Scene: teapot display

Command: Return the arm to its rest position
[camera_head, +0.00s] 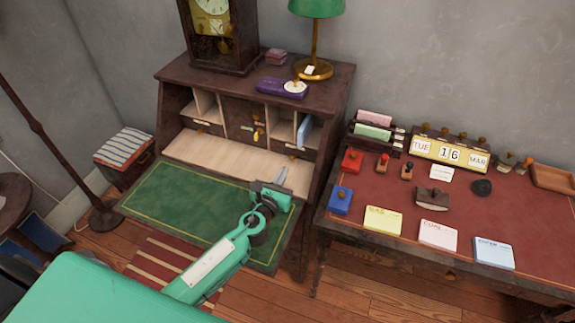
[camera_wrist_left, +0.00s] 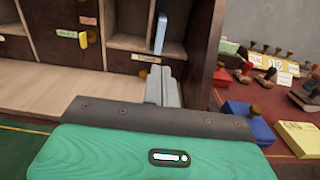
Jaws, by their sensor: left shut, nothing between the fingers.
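My left arm reaches in from the lower left in the head view, its green links over the open desk flap. My left gripper (camera_head: 281,176) is shut and empty above the right part of the flap, in front of the secretary desk's cubbyholes. In the left wrist view its closed grey fingers (camera_wrist_left: 162,86) point toward the right-hand compartments. The fingers look apart from the blue book (camera_wrist_left: 160,33) standing in a cubby. My right gripper is not in view.
The secretary desk (camera_head: 172,100) carries a clock (camera_head: 222,35) and a green lamp (camera_head: 316,8). Its green flap (camera_head: 165,205) lies open beneath my arm. To the right, a red-topped table (camera_head: 390,195) holds stamps, note pads and a calendar (camera_head: 450,152). A striped stool (camera_head: 124,148) stands left.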

